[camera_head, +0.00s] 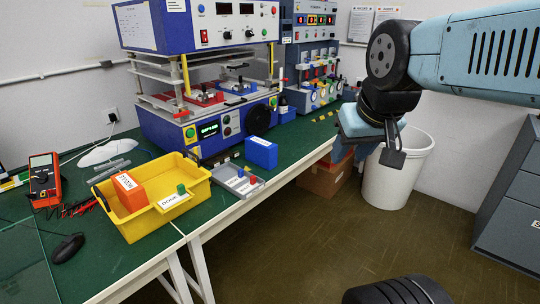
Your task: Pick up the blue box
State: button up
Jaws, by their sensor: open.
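The blue box (261,152) stands on the green table, just right of the yellow tray and behind a small grey tray. Nothing touches it from above. My gripper (393,150) is open and hangs at the right, past the table's edge, in front of the white bin. It is well to the right of the blue box and apart from it. No object shows between its fingers.
A yellow tray (203,186) holds a red box (131,191). A grey tray (248,189) holds small parts. Blue test machines (163,128) rise behind the blue box. A white bin (398,181) stands on the floor.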

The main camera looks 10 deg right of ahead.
aim_at(260, 151)
jog(key=u, duration=0.2)
jog(key=i, duration=0.9)
jog(key=z, duration=0.1)
